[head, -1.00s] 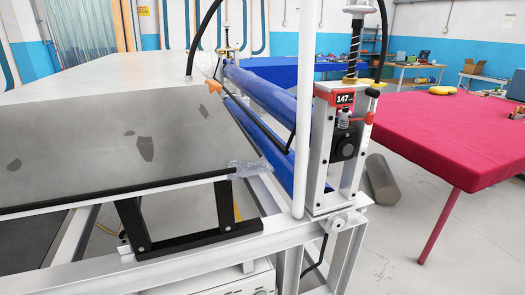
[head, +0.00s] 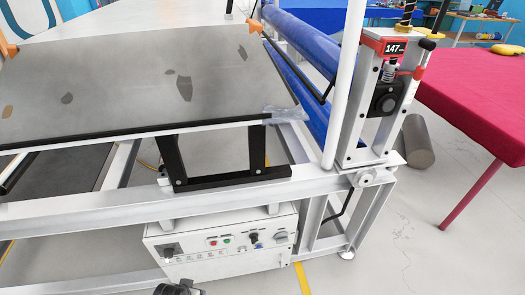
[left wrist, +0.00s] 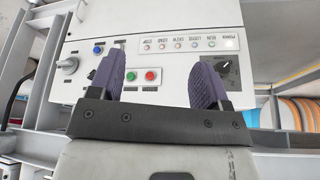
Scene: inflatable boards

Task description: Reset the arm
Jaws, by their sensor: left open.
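My left gripper (left wrist: 160,75) shows in the left wrist view with its two purple fingers apart and nothing between them. It faces the white control box (left wrist: 180,18), which appears upside down there. Between the fingers I see a green button (left wrist: 131,76) and a red button (left wrist: 150,76); a black knob (left wrist: 229,67) is beside the right finger. I cannot tell whether the fingers touch the panel. In the head view the control box (head: 222,258) sits under the machine frame. A dark part at the bottom edge may be my arm. My right gripper is not in view.
The grey board table (head: 130,85) and white frame beam (head: 100,205) stand above the box. Blue rollers (head: 300,75) and the post with the 147 display (head: 396,48) are at right. A red table (head: 490,100) stands further right, with a grey roll (head: 418,140) on the floor.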

